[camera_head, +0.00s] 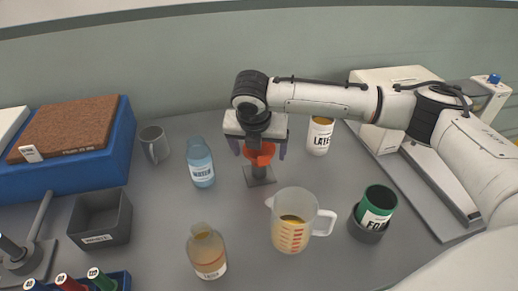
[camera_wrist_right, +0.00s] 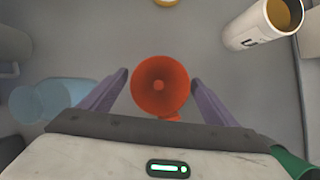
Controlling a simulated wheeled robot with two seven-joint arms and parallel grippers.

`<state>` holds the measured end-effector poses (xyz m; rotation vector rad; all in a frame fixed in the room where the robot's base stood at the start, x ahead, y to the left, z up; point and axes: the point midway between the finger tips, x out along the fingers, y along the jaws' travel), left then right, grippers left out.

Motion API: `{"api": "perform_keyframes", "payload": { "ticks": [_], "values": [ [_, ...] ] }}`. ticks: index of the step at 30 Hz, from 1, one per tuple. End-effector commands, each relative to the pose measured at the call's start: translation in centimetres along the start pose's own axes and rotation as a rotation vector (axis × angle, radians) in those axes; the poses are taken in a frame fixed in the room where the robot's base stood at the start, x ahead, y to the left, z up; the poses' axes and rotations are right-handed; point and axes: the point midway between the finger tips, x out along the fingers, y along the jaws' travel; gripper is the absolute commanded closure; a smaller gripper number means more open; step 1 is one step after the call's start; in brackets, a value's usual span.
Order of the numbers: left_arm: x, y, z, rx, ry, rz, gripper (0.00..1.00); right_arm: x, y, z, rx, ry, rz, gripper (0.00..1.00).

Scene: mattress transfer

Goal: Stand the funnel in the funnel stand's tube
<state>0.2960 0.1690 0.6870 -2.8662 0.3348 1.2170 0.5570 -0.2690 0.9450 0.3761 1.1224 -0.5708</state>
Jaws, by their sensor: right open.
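The orange funnel (camera_head: 262,157) is upright at the top of the funnel stand (camera_head: 259,177), a dark tube on a square base. Its spout is hidden, and it appears seated in the tube. My right gripper (camera_head: 260,152) is right above and around it, with its purple fingers spread. In the right wrist view the funnel (camera_wrist_right: 160,86) shows mouth-on between the open fingers of the gripper (camera_wrist_right: 160,78), with a gap on both sides. The stand is hidden beneath it there. My left gripper is not in view.
A blue water bottle (camera_head: 201,165) and a grey mug (camera_head: 154,145) stand left of the stand. A white latex cup (camera_head: 319,137) is right of it. A measuring jug (camera_head: 293,226), an amber bottle (camera_head: 207,253) and a green foam cup (camera_head: 376,205) stand nearer.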

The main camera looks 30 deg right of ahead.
Motion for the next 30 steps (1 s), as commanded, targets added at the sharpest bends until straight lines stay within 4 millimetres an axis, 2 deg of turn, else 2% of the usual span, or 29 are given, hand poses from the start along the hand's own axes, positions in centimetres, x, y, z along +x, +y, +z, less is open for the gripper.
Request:
{"api": "perform_keyframes", "payload": {
  "ticks": [5, 8, 15, 21, 30],
  "values": [
    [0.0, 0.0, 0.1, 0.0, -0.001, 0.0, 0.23, -0.4, 0.0, 0.0, 0.0, 0.0, 0.001, 0.18],
    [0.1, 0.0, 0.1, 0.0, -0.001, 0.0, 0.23, -1.6, 0.1, 0.1, -0.001, -0.002, 0.004, 0.18],
    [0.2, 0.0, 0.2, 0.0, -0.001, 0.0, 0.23, -6.3, 0.1, 0.1, 0.0, -0.002, 0.004, 0.18],
    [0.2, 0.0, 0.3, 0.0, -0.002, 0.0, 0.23, -9.3, 0.1, 0.0, -0.001, -0.001, 0.003, 0.18],
    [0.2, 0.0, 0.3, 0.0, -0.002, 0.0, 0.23, -10.4, 0.0, 0.0, 0.0, 0.0, 0.0, 0.18]
  ]
}}
